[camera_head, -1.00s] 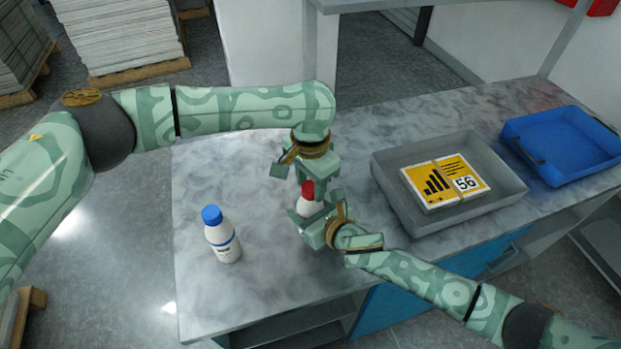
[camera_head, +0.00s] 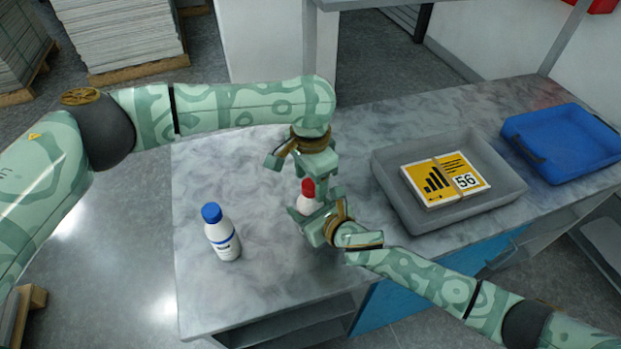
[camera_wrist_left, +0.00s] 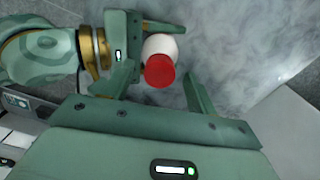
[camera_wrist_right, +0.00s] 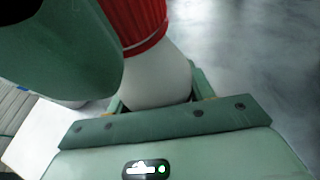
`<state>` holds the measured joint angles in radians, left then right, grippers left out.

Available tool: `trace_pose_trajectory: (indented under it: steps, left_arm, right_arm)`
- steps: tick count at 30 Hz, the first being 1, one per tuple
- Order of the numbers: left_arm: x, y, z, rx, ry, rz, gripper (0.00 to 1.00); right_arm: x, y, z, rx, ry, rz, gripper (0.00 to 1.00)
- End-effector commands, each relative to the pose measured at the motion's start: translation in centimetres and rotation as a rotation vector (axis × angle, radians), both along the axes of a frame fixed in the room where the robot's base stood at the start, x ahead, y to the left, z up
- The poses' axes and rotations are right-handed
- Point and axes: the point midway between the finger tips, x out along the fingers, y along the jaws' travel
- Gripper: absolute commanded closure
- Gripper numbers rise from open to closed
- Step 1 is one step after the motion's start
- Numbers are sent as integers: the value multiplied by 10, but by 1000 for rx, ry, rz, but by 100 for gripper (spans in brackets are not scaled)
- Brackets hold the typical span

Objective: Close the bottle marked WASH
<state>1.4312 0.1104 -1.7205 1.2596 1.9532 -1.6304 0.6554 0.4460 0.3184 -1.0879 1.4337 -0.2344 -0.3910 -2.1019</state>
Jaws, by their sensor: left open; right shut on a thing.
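A white bottle (camera_head: 306,206) with a red cap (camera_head: 308,187) is held by my right gripper (camera_head: 312,220), shut around its body. My left gripper (camera_head: 308,178) is open above it, pointing down. In the left wrist view the red cap (camera_wrist_left: 159,71) lies between the spread fingers, with no clear contact. In the right wrist view the red cap (camera_wrist_right: 135,22) sits on top of the white bottle (camera_wrist_right: 158,80); whether it is tight cannot be told. A second white bottle (camera_head: 224,240) with a blue cap (camera_head: 211,212) stands upright at left. I cannot read WASH on either bottle.
A blue tray (camera_head: 560,145) is farther right. The marbled table (camera_head: 265,290) is clear around the blue-capped bottle.

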Motion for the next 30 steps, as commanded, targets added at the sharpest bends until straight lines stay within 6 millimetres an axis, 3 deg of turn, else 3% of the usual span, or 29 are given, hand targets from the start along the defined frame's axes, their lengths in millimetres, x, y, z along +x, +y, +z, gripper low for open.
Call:
trace_pose_trajectory:
  steps: [16,21,30]
  left_arm:
    - [1,0,101,0,-4,0,42]
    - [1,0,114,0,-2,-1,42]
    - [0,0,116,-1,-1,0,42]
  right_arm:
    - [0,0,-1,0,1,0,100]
    - [0,0,-1,0,1,0,100]
    - [0,0,-1,0,1,0,100]
